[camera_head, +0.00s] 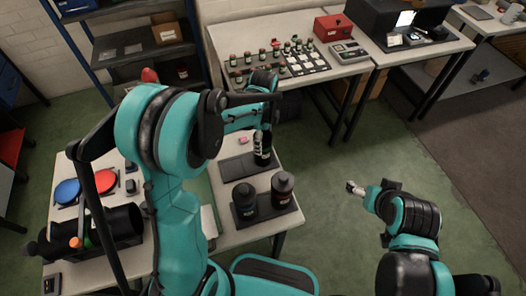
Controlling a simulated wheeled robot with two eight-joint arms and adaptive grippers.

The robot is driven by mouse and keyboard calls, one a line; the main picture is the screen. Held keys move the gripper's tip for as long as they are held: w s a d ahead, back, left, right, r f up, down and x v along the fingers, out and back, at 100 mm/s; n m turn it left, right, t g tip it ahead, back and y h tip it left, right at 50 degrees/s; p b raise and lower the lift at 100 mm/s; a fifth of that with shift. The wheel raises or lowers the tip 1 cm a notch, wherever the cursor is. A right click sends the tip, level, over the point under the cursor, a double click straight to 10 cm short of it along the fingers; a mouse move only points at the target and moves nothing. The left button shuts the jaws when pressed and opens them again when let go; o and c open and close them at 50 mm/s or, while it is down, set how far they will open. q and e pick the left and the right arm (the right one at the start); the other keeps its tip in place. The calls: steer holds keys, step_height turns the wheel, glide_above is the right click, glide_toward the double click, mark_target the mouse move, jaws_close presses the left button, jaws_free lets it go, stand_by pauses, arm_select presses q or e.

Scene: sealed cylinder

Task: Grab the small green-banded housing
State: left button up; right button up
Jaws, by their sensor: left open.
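A dark cylinder with a green band (88,240) lies in the dark rack at the lower left of the near table, partly hidden by my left arm; I cannot tell its full shape. My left gripper (261,143) points down over the right part of the near table, well to the right of that rack. It is open, beside or around a black upright cylinder (267,157) on a dark tray; I cannot tell whether they touch. My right gripper (353,187) is over the floor, right of the table; its jaws are too small to read.
Two dark capped cylinders (283,190) stand in a holder at the near table's right edge. Blue (67,191) and red (106,181) discs lie at the left. The back table (226,53) holds several small bottles and a red box (333,28). Green floor separates the tables.

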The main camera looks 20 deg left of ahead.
arm_select(q)
step_height(320, 180, down, 4)
steer(key=shift+s+a+f+b, duration=0.1)
steer(key=shift+b, duration=0.7)
steer(key=shift+f, duration=0.3)
steer(key=shift+r, duration=0.1)
steer(key=shift+c, duration=1.2)
steer(key=c, duration=1.4)
steer(key=shift+c, duration=0.2)
steer(key=shift+r, duration=0.1)
